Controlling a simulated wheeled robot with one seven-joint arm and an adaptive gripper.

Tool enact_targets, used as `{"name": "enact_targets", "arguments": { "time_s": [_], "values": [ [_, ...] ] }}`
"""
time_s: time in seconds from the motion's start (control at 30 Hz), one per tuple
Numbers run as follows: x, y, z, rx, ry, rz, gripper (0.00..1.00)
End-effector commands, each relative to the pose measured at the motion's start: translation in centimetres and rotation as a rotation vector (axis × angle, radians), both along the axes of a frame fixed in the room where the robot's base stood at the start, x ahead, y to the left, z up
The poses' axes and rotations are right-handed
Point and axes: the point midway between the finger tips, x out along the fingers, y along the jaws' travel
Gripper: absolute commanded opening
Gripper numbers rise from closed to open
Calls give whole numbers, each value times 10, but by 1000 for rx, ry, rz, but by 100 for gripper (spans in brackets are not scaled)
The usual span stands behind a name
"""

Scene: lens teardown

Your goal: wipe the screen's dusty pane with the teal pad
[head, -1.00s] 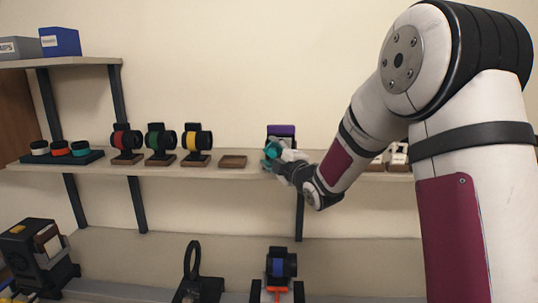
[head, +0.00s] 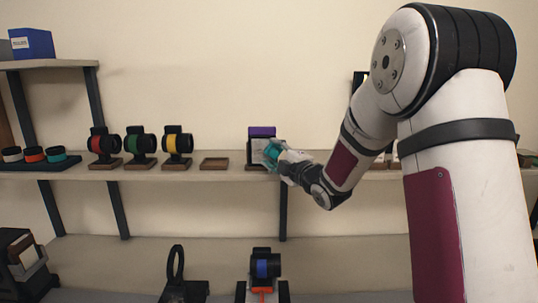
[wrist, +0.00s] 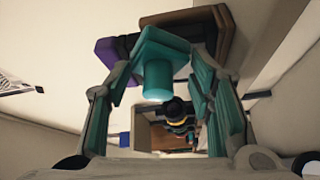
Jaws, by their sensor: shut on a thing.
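My gripper (head: 276,154) is shut on the teal pad (head: 271,153), in front of the shelf and just right of the purple-topped dark block. In the wrist view, the pad (wrist: 162,45) is a flat teal square with a round teal grip (wrist: 158,80) between my two teal-lined fingers (wrist: 160,85). No dusty pane can be made out.
The shelf (head: 225,175) carries red, green and yellow banded lens units on stands, an empty wooden tray (head: 214,163) and the purple-topped block (head: 262,132). Three rings sit on a dark tray at left. Below stand a blue-banded lens (head: 265,266) and a black ring stand (head: 176,264).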

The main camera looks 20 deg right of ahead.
Motion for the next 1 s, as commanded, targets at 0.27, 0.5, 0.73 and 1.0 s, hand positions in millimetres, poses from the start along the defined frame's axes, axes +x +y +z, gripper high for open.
{"name": "enact_targets", "arguments": {
  "time_s": [0.27, 0.5, 0.73, 1.0],
  "values": [
    [5, 5, 0, 0, -1, 3, 22],
    [10, 24, 0, -1, -2, 6, 22],
    [13, 35, -1, 0, 0, 3, 22],
    [16, 48, -1, -1, -1, 4, 22]
  ]
}}
